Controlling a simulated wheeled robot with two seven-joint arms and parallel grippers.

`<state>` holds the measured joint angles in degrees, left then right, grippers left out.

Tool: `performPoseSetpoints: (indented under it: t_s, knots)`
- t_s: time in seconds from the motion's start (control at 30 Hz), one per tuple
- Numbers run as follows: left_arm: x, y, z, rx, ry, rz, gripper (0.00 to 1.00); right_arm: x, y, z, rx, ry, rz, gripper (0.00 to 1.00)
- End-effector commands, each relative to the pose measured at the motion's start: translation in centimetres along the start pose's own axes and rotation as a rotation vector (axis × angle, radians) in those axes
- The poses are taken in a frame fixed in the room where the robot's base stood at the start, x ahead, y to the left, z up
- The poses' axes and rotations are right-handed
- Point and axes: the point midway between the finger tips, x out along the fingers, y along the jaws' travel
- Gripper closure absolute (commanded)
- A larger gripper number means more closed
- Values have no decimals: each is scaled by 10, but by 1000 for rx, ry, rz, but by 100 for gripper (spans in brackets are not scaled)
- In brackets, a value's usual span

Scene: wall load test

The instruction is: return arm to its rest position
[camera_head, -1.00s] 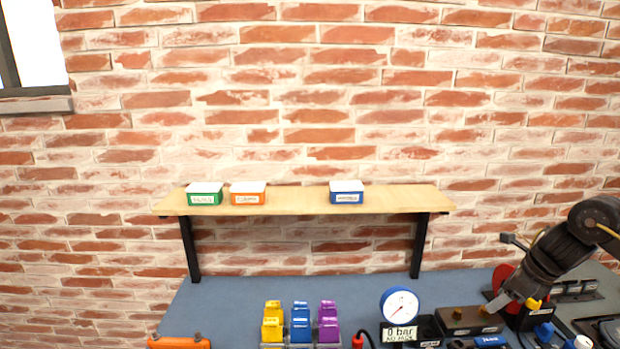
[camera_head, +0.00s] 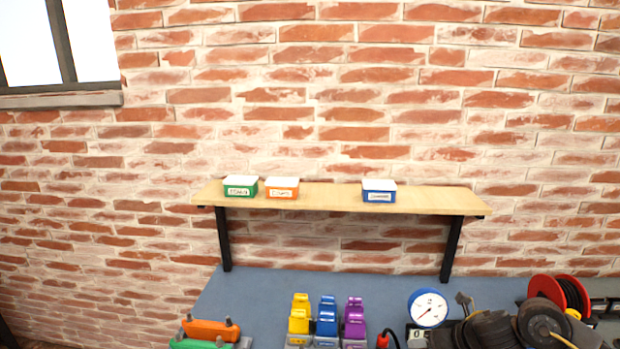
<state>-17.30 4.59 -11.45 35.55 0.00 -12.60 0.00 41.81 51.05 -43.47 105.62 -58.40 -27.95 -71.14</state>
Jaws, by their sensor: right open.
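My right arm (camera_head: 490,331) comes in low at the right edge, dark and rounded, above the blue bench. My right gripper (camera_head: 440,338) is at its left end, by the pressure gauge, and is partly cut off by the bottom edge of the picture. It is open, and I see nothing held in it. The arm hides part of the bench behind it and part of the sign under the gauge. My left arm and gripper are not in view.
A wooden shelf (camera_head: 330,197) holds green (camera_head: 240,187), orange (camera_head: 282,188) and blue (camera_head: 379,191) boxes. On the bench (camera_head: 260,285) are coloured blocks (camera_head: 327,317), a gauge (camera_head: 428,307), a red reel (camera_head: 568,290) and orange (camera_head: 211,330) and green handled parts (camera_head: 200,343). Bare bench lies below the shelf.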

Motion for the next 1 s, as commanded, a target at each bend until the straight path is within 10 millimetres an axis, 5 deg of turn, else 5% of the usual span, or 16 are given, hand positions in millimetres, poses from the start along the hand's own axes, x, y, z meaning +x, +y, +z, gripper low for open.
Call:
performPoseSetpoints:
  t_s: [0.03,0.1,0.3,0.6,1.0]
  knots:
    - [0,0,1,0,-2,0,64,19,33,-22,124,-27,45,43]
    - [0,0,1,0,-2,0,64,32,67,-41,346,-82,86,43]
    - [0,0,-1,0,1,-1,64,30,117,-103,1142,-181,122,43]
    - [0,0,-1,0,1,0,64,-14,96,-214,2194,-273,-94,43]
    - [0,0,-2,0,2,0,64,-76,79,-327,2910,-430,-468,43]
